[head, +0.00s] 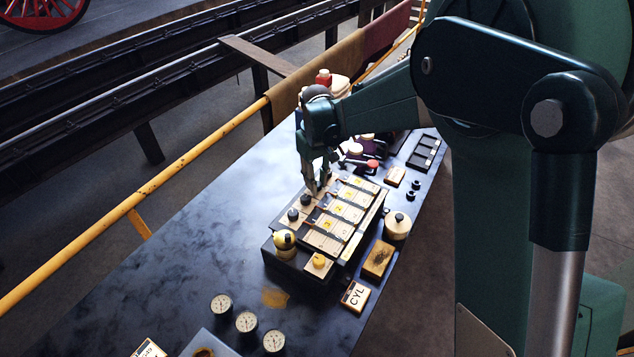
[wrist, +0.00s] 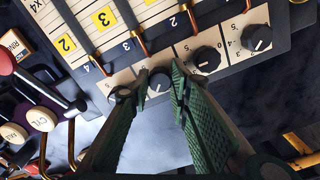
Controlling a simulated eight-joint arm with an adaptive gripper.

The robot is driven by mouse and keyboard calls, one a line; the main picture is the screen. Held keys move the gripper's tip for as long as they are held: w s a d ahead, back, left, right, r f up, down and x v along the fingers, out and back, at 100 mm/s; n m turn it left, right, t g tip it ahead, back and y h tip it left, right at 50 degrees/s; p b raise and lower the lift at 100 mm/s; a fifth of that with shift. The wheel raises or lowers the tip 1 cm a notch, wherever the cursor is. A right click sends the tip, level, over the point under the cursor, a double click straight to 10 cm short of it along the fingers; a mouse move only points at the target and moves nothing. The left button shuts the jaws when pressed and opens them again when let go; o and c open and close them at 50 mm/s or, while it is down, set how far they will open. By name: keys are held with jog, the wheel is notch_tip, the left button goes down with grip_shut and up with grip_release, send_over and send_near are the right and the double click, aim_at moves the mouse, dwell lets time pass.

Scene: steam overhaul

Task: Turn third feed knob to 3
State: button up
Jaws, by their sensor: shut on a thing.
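The feed panel (head: 326,232) lies on the dark table, with a row of black knobs along its left side in the head view. My gripper (head: 317,187) points down over this row. In the wrist view my gripper (wrist: 161,72) has its green fingers on either side of a black knob (wrist: 159,82), third from the right, and is shut on it. The knob's pointer reading is too small to tell. Two free knobs (wrist: 207,60) (wrist: 257,38) stand to the right, and another (wrist: 122,95) is close beside the left finger, partly hidden.
Yellow number cards (wrist: 103,18) and copper pipes (wrist: 132,25) lie along the panel beside the knobs. Several gauges (head: 246,322) stand at the table's near end. The table's left side is clear.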

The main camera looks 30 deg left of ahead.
jog(key=o, duration=0.9)
jog(key=shift+r, duration=0.15)
notch_tip(320, 180, up, 12)
jog(key=shift+f, duration=0.1)
dwell(0.6)
jog(key=shift+d, duration=0.1)
